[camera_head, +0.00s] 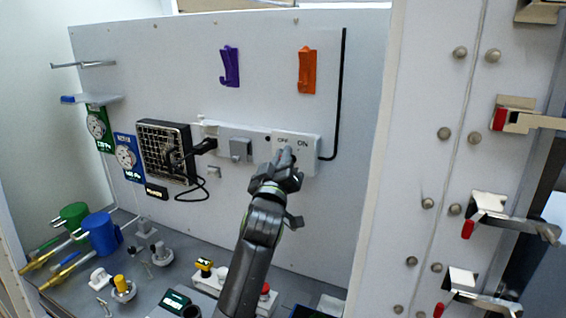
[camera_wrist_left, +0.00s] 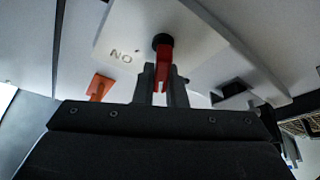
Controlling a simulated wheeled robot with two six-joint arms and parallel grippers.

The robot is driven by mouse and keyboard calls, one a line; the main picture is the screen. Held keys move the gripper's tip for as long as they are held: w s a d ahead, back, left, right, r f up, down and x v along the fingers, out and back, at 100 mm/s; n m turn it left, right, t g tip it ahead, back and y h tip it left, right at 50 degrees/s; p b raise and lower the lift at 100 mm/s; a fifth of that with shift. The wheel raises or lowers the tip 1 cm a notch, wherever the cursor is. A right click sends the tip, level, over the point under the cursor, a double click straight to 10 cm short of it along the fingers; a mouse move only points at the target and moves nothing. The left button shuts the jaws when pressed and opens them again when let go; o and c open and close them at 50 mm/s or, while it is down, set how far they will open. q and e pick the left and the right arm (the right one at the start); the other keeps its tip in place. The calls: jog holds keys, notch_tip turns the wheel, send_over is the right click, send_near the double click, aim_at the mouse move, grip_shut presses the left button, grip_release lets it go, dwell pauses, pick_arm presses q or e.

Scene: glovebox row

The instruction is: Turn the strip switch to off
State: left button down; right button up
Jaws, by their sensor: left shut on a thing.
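The white power strip (camera_head: 228,134) is fixed across the back panel, with lettering near its right end. In the left wrist view the strip (camera_wrist_left: 205,40) shows an upside-down "ON" mark beside a red switch lever (camera_wrist_left: 163,52) on a dark round pivot. My left gripper (camera_head: 287,157) is at the right end of the strip and hides the lever in the head view. In the wrist view the fingers of my left gripper (camera_wrist_left: 162,80) are shut on the red lever, one on each side. My right gripper is not in view.
A black grille box (camera_head: 166,143) with a cable and plug is left of the strip. Purple (camera_head: 229,67) and orange (camera_head: 306,70) hooks hang above. Several connectors and a blue cylinder (camera_head: 101,233) stand on the bench below. A wall with latches (camera_head: 500,218) stands at right.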

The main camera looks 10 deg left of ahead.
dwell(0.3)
pick_arm(q)
jog(key=c, duration=1.5)
grip_release()
